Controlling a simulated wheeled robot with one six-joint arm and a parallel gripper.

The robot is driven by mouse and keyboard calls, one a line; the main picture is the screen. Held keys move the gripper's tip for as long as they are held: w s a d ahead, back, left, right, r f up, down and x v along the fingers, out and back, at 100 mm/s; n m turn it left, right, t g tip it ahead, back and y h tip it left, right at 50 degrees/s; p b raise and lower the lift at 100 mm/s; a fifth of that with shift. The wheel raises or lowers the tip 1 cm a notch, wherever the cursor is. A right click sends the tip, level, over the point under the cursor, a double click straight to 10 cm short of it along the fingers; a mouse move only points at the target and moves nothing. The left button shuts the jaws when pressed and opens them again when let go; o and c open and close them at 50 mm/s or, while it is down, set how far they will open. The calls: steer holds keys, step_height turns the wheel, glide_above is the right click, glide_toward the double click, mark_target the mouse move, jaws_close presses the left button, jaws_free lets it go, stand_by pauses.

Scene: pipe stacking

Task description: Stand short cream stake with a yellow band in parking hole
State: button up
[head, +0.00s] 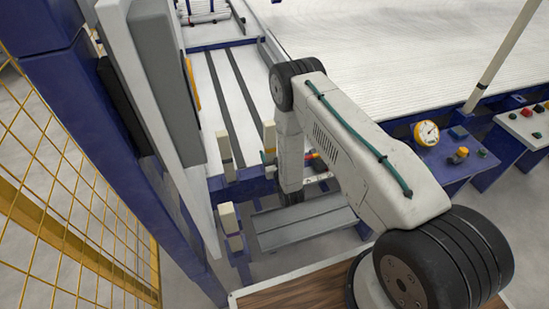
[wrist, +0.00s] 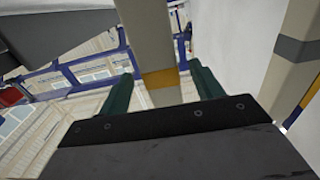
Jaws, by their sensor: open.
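A cream stake (wrist: 153,35) with a yellow band stands between the two green fingers of my gripper (wrist: 160,73) in the wrist view. My gripper is open, with one finger on each side of the stake; I cannot tell whether either finger touches it. The stake's lower end is hidden behind the gripper body. I cannot make out the parking hole in either view.
Another stake with a grey band (wrist: 294,48) stands at the right in the wrist view. Cream posts (head: 225,147) stand on blue supports in the head view. A grey tray (head: 305,225) lies below my arm. A yellow mesh fence (head: 75,200) is at the left.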

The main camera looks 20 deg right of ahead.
mark_target(268, 129)
steer(key=shift+w, duration=2.6)
steer(key=c, duration=1.3)
steer(key=shift+r, duration=4.45)
